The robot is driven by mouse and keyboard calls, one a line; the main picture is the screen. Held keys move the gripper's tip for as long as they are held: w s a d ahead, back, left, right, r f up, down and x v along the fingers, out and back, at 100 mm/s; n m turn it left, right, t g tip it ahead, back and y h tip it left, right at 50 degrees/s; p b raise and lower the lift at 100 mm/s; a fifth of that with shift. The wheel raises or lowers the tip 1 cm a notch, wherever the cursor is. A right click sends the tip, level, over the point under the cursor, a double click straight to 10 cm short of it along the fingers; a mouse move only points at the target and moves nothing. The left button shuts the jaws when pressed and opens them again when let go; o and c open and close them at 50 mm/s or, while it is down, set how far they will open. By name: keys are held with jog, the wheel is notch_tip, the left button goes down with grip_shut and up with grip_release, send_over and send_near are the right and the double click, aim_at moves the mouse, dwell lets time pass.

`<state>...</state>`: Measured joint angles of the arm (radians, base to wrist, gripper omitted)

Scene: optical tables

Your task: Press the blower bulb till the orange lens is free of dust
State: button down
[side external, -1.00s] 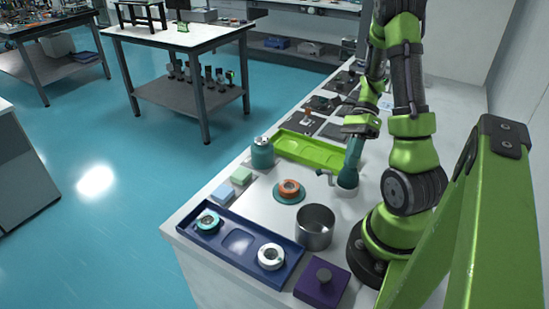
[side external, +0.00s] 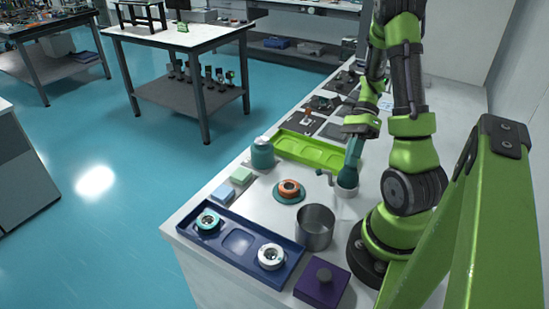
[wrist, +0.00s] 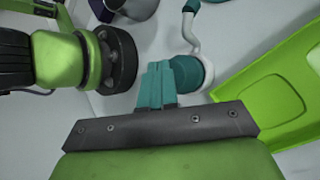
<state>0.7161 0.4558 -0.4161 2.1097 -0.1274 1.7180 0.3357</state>
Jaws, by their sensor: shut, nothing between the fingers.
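The blower bulb (side external: 347,178) is teal and sits in a white base on the bench beside my arm. Its thin bent nozzle (side external: 327,176) points left toward the orange lens. The orange lens (side external: 289,187) lies on a round teal stand left of the bulb; whether dust is on it is too small to tell. My gripper (side external: 352,161) points down with its teal fingers shut and empty, at the bulb's top. In the wrist view the shut fingers (wrist: 156,86) overlap the edge of the bulb (wrist: 187,76); I cannot tell whether they touch it.
A metal cup (side external: 314,228) stands in front of the lens, and a purple box (side external: 321,284) is nearer. A blue tray (side external: 190,231) holds a teal-ringed lens and a white-ringed lens. A green tray (side external: 335,160) is behind. A teal bottle (side external: 262,153) stands at the left edge.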

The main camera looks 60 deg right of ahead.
jog(key=shift+r, duration=0.95)
notch_tip(320, 180, up, 5)
dwell(0.7)
